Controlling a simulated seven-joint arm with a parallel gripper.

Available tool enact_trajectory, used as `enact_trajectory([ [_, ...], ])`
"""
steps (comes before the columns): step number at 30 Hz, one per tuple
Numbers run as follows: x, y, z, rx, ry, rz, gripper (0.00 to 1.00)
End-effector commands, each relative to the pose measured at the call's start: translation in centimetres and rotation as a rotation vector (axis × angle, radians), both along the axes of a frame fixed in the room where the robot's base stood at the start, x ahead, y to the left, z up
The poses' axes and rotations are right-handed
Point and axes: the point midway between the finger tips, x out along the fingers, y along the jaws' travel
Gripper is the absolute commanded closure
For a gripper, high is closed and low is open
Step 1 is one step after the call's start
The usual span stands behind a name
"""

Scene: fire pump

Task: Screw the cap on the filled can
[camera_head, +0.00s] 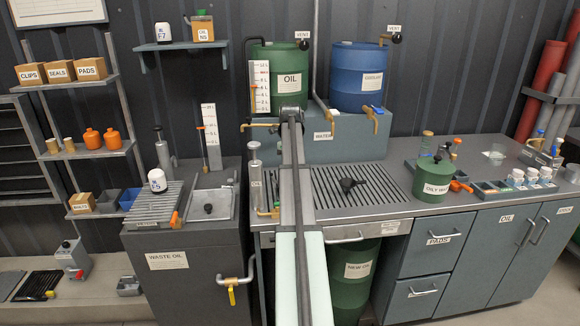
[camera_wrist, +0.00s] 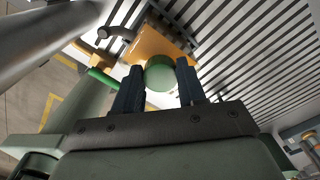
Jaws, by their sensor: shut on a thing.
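In the wrist view, my gripper (camera_wrist: 160,67) has its two dark fingers on either side of a round green cap (camera_wrist: 160,76) and is shut on it. The cap is over the top of a yellow-orange can (camera_wrist: 163,43), which is partly hidden by the fingers and cap. I cannot tell whether the cap touches the can's neck or how the threads sit. The can is over the slotted grate (camera_wrist: 255,55). In the head view my own arm covers the middle of the counter and hides the gripper, cap and most of the can's surroundings.
The grate (camera_head: 365,186) also shows in the head view with a black object (camera_head: 349,184) on it. A green container (camera_head: 432,180) stands to its right. The oil drum (camera_head: 277,75) and blue drum (camera_head: 358,75) stand behind. A pump cylinder (camera_head: 255,165) rises left of my arm.

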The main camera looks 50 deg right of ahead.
Motion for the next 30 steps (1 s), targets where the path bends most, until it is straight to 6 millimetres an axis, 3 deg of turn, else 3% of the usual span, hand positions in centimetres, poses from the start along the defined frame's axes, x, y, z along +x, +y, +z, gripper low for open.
enact_trajectory([
  [6, 0.01, -0.05, 0.00, 0.000, 0.000, -0.130, 0.87],
  [19, 0.00, -0.05, 0.00, 0.000, 0.000, -0.154, 0.87],
  [30, -0.01, -0.12, -0.02, 0.000, 0.000, -0.345, 0.87],
])
